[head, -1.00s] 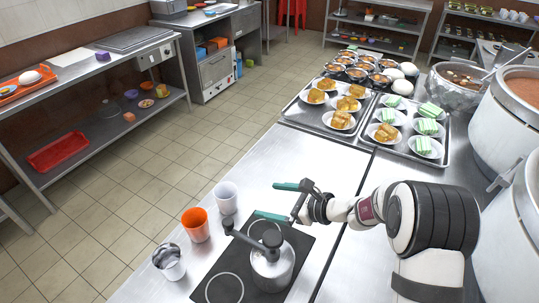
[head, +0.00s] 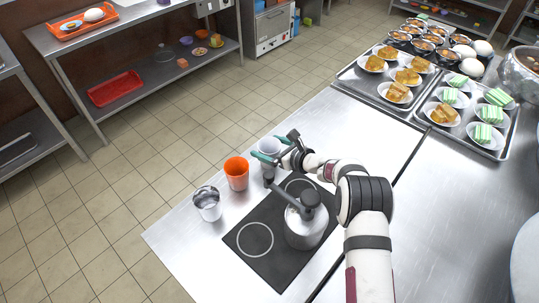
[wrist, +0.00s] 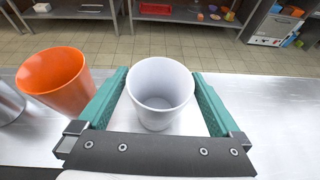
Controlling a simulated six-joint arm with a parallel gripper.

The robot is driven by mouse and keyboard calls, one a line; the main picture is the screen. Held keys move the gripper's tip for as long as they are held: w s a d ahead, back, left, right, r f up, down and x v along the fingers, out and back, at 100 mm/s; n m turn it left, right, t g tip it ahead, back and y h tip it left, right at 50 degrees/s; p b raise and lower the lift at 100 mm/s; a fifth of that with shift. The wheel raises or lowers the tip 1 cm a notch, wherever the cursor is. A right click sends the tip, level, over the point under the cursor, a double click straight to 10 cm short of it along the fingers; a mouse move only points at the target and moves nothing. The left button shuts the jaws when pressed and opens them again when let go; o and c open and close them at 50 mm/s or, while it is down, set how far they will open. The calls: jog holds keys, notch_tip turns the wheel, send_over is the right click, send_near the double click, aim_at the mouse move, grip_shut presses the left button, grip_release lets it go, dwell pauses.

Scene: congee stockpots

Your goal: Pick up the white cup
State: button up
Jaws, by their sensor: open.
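The white cup (wrist: 158,112) stands upright on the steel counter. In the wrist view it sits between the two green fingers of my gripper (wrist: 158,95), with a gap visible on each side. My gripper is open. In the head view the white cup (head: 268,147) is partly hidden by my gripper (head: 266,157), whose fingers reach around it.
An orange cup (head: 237,174) stands just left of the white cup, and a metallic cup (head: 208,204) is further left. A metal pot (head: 306,228) with a dark handle stands on a black hob (head: 262,262) close by. Trays of plated food (head: 428,122) lie at the back right.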

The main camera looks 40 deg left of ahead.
jog(key=c, duration=1.1)
jog(key=shift+r, duration=0.1)
